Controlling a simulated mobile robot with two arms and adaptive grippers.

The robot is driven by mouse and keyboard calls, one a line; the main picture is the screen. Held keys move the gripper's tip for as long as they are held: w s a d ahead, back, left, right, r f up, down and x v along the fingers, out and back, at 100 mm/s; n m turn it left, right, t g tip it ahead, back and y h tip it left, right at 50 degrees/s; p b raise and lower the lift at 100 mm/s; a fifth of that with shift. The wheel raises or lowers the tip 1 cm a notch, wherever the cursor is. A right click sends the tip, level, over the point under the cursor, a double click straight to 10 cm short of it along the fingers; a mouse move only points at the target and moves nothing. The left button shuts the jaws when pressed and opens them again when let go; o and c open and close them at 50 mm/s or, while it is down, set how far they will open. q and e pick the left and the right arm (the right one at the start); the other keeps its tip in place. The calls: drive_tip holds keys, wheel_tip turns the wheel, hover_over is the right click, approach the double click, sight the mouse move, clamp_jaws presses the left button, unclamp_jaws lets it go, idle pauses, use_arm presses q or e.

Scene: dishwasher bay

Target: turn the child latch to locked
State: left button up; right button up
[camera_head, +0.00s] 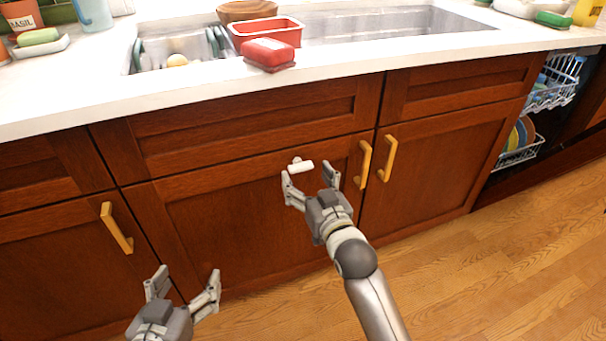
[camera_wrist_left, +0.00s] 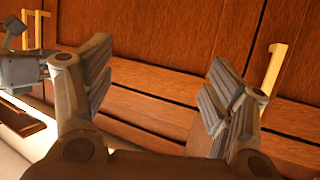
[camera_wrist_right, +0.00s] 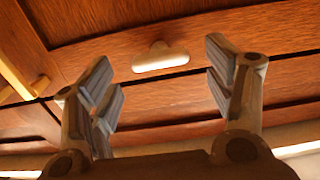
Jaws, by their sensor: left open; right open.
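The child latch (camera_head: 301,166) is a small white piece with a bar and a round hub, mounted near the top of the cabinet door under the sink. In the right wrist view the latch (camera_wrist_right: 160,61) shows between my fingers, its bar roughly level across the picture. My right gripper (camera_head: 311,181) is open and empty, just below and in front of the latch, apart from it as far as I can tell. My left gripper (camera_head: 183,280) is open and empty, low at the left in front of the cabinets; it also shows in the left wrist view (camera_wrist_left: 160,88).
Yellow handles (camera_head: 365,164) and (camera_head: 387,158) stick out right of the latch, close to my right gripper. Another yellow handle (camera_head: 116,228) is above my left gripper. The white counter (camera_head: 190,95) overhangs above. An open dishwasher rack (camera_head: 520,150) is at the right.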

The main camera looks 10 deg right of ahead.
use_arm(q)
drive_tip(key=shift+w+d+r+t+h, duration=0.1)
drive_tip(key=shift+w+d+r+t, duration=0.1)
drive_tip(key=shift+r+t, duration=0.25)
drive_tip(key=shift+w+d+r+t+h, duration=0.1)
drive_tip(key=shift+w+r+t, duration=0.2)
drive_tip(key=shift+r, duration=0.4)
drive_tip(key=shift+w+d+r+t+h, duration=0.15)
drive_tip(key=shift+r+t, duration=0.2)
drive_tip(key=shift+r, duration=0.2)
use_arm(e)
drive_tip(key=shift+x, duration=1.5)
drive_tip(key=c, duration=1)
